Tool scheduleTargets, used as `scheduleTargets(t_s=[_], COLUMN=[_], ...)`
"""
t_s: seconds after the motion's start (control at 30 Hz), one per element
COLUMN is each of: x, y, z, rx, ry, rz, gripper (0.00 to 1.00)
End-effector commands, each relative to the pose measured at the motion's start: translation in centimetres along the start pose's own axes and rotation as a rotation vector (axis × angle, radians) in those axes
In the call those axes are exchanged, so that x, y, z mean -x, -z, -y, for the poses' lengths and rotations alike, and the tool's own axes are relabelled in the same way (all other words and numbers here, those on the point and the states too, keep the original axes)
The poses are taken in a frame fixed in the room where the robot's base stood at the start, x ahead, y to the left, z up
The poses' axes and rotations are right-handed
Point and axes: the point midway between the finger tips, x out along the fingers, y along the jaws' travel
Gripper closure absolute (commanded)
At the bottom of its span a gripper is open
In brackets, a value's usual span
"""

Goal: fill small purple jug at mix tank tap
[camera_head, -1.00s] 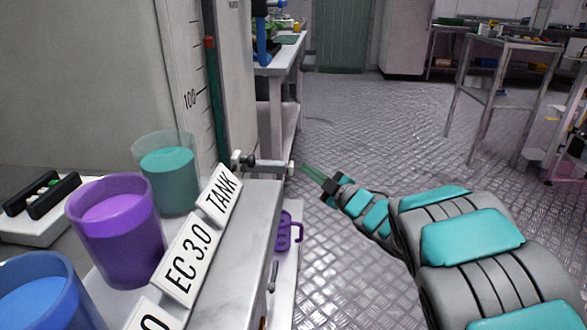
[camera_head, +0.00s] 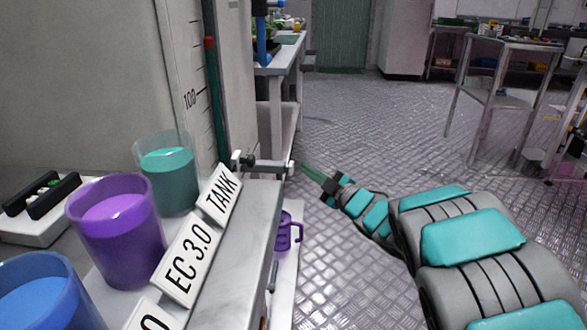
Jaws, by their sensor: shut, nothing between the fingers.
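The small purple jug (camera_head: 283,236) stands low on a white shelf below the bench edge, its handle toward the right. The bench edge hides its left part, and I cannot see its contents. The tap (camera_head: 262,165) sticks out to the right from the tank's base, above and behind the jug. The mix tank (camera_head: 179,70) has a level scale with a 100 mark. My gripper (camera_head: 304,168) is shut and empty. Its green fingers point left at the tap's outer end, seeming close to it; I cannot tell whether they touch.
On the bench stand a teal beaker (camera_head: 178,184), a purple beaker (camera_head: 125,245) and a blue beaker (camera_head: 50,298) behind label plates (camera_head: 190,255). A wheeled steel table (camera_head: 500,90) stands at the back right. The floor (camera_head: 390,130) between is open.

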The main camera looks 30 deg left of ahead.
Motion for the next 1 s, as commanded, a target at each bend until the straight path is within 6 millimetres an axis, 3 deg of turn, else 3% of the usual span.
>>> scheduleTargets(t_s=[1.0], x=[-0.67], y=[0.51], z=[0.49], rx=[0.000], ry=[0.000], rz=[0.000], gripper=[1.00])
